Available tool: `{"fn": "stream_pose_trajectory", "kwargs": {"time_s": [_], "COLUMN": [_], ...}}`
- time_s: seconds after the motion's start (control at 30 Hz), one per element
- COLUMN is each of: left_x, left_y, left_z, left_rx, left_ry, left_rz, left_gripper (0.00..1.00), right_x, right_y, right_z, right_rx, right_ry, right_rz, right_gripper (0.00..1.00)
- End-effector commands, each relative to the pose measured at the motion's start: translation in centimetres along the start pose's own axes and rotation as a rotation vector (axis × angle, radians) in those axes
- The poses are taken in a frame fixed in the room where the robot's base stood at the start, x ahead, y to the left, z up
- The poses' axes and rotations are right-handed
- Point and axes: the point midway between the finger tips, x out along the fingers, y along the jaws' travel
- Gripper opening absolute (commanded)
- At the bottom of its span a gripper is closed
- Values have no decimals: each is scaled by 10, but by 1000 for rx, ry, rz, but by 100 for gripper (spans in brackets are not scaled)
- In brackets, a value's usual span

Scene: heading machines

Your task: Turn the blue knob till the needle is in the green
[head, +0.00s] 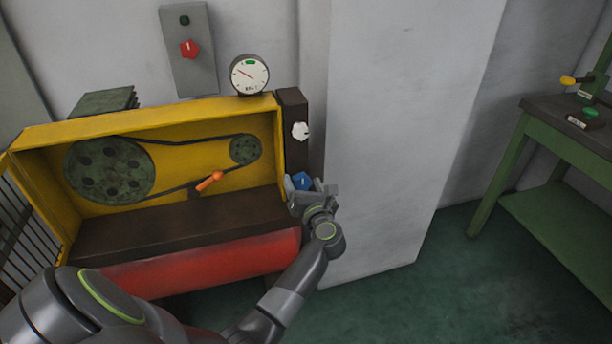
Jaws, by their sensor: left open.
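The blue knob (301,181) is on the lower part of the dark panel (295,144) at the right side of the yellow machine. My left gripper (309,187) is open at the blue knob, with its fingers close around it and partly hiding it. I cannot tell whether the fingers touch it. The round white gauge (249,75) stands on top of the machine. Its green zone (250,62) is at the top of the dial. The red needle (245,74) points to the upper left, outside the green. My right gripper is not in view.
A white knob (300,131) sits above the blue one. A grey wall box (188,50) carries a red knob (190,48). The yellow housing (150,110) holds a belt, pulleys and an orange handle (210,181). A pale pillar (400,140) stands close right; a green bench (560,150) is farther right.

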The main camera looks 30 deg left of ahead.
Motion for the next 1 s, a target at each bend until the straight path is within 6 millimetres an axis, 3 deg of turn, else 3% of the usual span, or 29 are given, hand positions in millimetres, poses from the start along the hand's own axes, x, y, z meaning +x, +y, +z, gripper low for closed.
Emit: {"fn": "stream_pose_trajectory", "kwargs": {"time_s": [0.33, 0.7, 1.0], "left_x": [2, 2, 2], "left_y": [2, 2, 2], "left_z": [-1, -1, 1], "left_rx": [0, 0, 43], "left_ry": [0, 0, 1], "left_rz": [0, 0, 0], "left_gripper": [70, 26, 26], "right_x": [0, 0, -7], "right_y": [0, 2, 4], "right_z": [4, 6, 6], "right_rx": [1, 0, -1], "right_ry": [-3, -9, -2], "right_rz": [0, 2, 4], "right_gripper": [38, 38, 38]}}
